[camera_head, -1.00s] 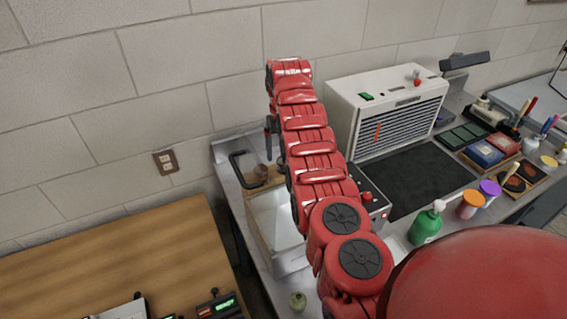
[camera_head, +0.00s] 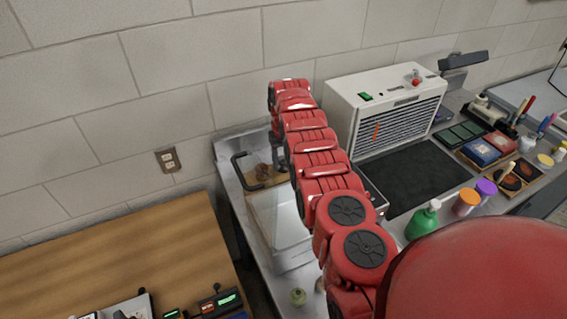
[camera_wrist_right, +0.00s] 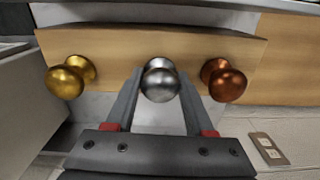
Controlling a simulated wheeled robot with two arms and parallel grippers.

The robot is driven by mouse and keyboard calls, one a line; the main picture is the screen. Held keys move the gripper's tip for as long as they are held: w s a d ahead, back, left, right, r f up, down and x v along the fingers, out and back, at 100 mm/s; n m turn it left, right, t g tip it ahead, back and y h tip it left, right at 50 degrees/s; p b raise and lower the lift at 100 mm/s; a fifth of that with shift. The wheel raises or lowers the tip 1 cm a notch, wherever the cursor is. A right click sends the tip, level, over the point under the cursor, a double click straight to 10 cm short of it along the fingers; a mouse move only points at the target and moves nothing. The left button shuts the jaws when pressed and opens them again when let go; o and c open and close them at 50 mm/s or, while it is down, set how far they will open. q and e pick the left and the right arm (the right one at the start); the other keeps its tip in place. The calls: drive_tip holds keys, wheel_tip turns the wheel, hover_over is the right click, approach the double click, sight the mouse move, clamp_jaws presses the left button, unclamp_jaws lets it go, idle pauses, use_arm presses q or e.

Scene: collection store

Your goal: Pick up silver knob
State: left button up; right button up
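The silver knob (camera_wrist_right: 160,80) is the middle one of three round knobs on a wooden strip (camera_wrist_right: 225,45) in the right wrist view. My right gripper (camera_wrist_right: 160,76) has its two fingers apart, one on each side of the silver knob. The fingertips are close to its sides; I see no clear sign of a firm grip. In the head view my right gripper (camera_head: 279,152) points down at the far end of the red arm, and I cannot make out the silver knob there. My left gripper is not in view.
A gold knob (camera_wrist_right: 70,77) is left of the silver one and a copper knob (camera_wrist_right: 223,80) is right of it, both near my fingers. In the head view, a white machine (camera_head: 345,100), a black mat (camera_head: 420,175) and a green bottle (camera_head: 422,220) stand to the right.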

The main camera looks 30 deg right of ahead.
clamp_jaws()
drive_tip(key=shift+r, duration=0.15)
